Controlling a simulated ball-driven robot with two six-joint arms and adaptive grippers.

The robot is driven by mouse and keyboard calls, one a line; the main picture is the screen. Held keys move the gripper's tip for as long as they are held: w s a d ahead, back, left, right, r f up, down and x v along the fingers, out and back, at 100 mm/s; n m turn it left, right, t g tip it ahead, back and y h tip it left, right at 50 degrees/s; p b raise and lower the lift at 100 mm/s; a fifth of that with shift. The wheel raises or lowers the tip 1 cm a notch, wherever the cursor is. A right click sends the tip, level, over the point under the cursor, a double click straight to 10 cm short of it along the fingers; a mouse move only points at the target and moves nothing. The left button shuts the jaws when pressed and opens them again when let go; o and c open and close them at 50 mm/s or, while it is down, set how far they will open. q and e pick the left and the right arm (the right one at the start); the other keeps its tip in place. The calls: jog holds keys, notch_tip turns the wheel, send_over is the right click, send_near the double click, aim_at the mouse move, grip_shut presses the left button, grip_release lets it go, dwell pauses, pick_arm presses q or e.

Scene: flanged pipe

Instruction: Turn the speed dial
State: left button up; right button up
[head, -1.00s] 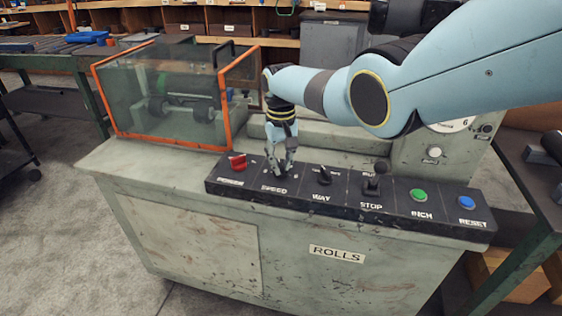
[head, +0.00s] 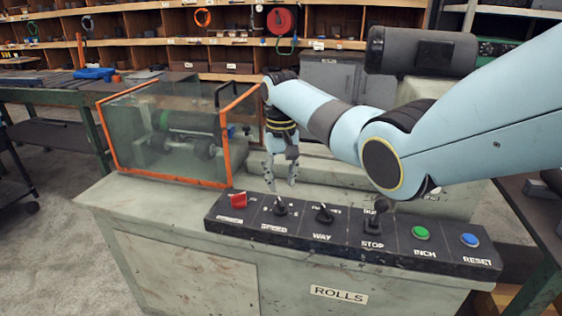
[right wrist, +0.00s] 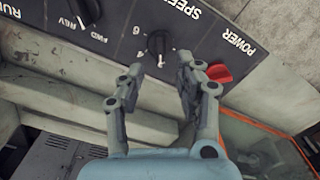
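The speed dial (head: 281,208) is a black knob on the dark control panel, above the SPEED label and between the red power switch and the WAY knob. It also shows in the right wrist view (right wrist: 158,43), with a 6 printed beside it. Its exact setting is too small to read surely. My right gripper (head: 281,180) hangs just above and behind the dial, apart from it. In the right wrist view my gripper (right wrist: 163,70) is open, its two fingers spread with nothing between them. My left gripper is not in view.
The red power switch (head: 238,200) is left of the dial. The WAY knob (head: 325,213), the STOP lever (head: 374,219), the green INCH button (head: 420,233) and the blue RESET button (head: 469,240) are to the right. An orange-framed clear guard (head: 178,135) stands behind left.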

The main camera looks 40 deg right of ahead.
aim_at(281, 203)
notch_tip(281, 203, up, 5)
jog(key=shift+r, duration=0.15)
dwell(0.5)
